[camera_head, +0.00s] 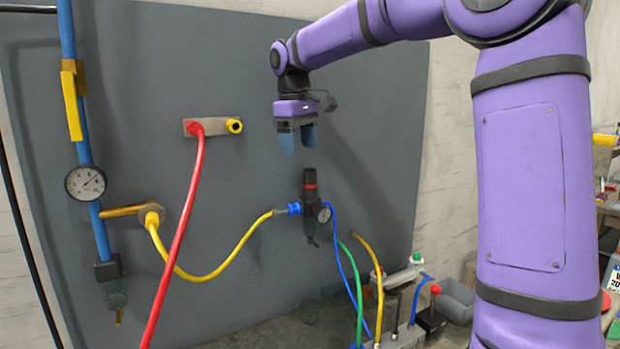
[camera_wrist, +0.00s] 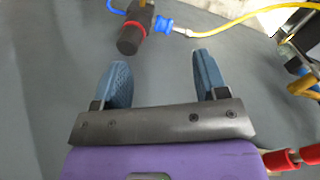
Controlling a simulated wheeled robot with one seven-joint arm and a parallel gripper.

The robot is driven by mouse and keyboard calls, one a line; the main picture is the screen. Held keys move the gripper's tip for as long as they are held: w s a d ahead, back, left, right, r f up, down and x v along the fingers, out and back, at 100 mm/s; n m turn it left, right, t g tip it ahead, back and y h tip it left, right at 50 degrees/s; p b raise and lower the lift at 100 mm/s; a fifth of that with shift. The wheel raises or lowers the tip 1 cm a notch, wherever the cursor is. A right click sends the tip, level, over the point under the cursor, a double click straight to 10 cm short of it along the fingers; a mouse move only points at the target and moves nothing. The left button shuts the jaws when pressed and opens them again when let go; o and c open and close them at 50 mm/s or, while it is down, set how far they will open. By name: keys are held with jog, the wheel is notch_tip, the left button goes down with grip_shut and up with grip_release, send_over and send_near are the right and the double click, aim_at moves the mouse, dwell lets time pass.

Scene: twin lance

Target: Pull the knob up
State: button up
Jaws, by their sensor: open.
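The knob (camera_head: 310,178) is the black cylindrical top of a regulator with a red band, mounted in front of the grey panel. In the wrist view the knob (camera_wrist: 130,40) shows at the upper left, beyond the left fingertip. My gripper (camera_head: 298,140) hangs pointing down just above the knob, apart from it. In the wrist view my gripper (camera_wrist: 160,72) has its two blue fingers spread with nothing between them. The regulator body (camera_head: 312,209) below the knob carries a small round gauge (camera_head: 324,214).
A yellow hose (camera_head: 224,268) joins the regulator's left side at a blue fitting (camera_head: 294,208). A red hose (camera_head: 180,235) hangs from a fitting at left. A blue pipe (camera_head: 98,230) with a dial gauge (camera_head: 85,183) stands farther left. Blue, green and yellow hoses run down below right.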

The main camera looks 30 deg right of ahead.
jog(key=y, duration=0.1)
send_near(310, 177)
jog(key=shift+w+d+r, duration=0.15)
jog(key=shift+w+d, duration=0.1)
jog(key=shift+w, duration=0.4)
jog(key=shift+w+d, duration=0.15)
jog(key=shift+d, duration=0.15)
notch_tip(310, 177, down, 11)
jog(key=shift+r, duration=0.2)
